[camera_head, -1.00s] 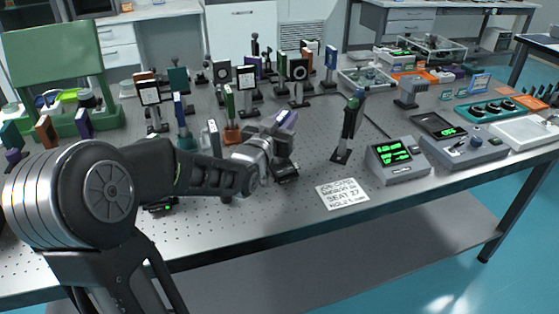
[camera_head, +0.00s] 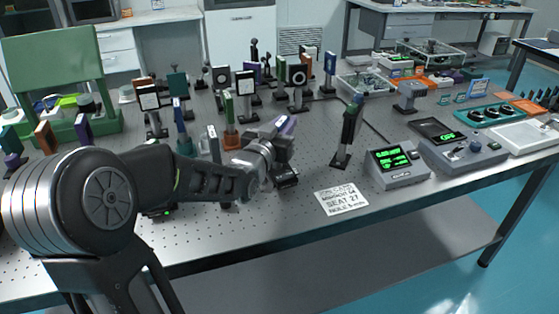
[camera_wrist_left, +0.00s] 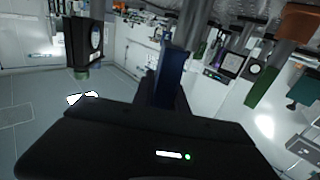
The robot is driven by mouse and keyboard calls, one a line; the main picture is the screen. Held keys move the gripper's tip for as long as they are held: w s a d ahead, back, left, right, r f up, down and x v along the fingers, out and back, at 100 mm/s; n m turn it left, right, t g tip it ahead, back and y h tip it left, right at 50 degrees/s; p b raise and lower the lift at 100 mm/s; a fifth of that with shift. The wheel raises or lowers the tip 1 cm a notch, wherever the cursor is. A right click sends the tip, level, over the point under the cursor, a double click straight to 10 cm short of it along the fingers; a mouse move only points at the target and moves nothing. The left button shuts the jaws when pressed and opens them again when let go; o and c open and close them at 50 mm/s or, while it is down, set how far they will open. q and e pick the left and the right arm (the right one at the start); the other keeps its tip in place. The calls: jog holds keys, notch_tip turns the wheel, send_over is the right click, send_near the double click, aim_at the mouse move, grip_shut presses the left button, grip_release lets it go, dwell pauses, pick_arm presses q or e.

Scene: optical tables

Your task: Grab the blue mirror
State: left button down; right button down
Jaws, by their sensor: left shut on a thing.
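My left gripper (camera_head: 284,132) is over the middle of the perforated table. It is shut on a blue mirror (camera_head: 288,124), which looks blue-purple in the head view and is partly covered by the gripper. In the left wrist view the mirror (camera_wrist_left: 171,74) is a dark blue plate just beyond the black gripper body, with a grey post above it in the picture. The fingertips are hard to make out there. I cannot tell whether the mirror's base is clear of the table. My right gripper is not in view.
Many mounted optics stand behind and left of the gripper, including an orange-based green one (camera_head: 230,125). A dark green mount (camera_head: 347,135) stands close on the right. A printed card (camera_head: 341,198) lies in front, near a display box (camera_head: 397,165). The table's front strip is mostly clear.

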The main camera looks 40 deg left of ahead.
pick_arm(q)
jog(key=shift+r, duration=0.25)
notch_tip(320, 180, up, 10)
jog(key=shift+f, duration=0.1)
dwell(0.8)
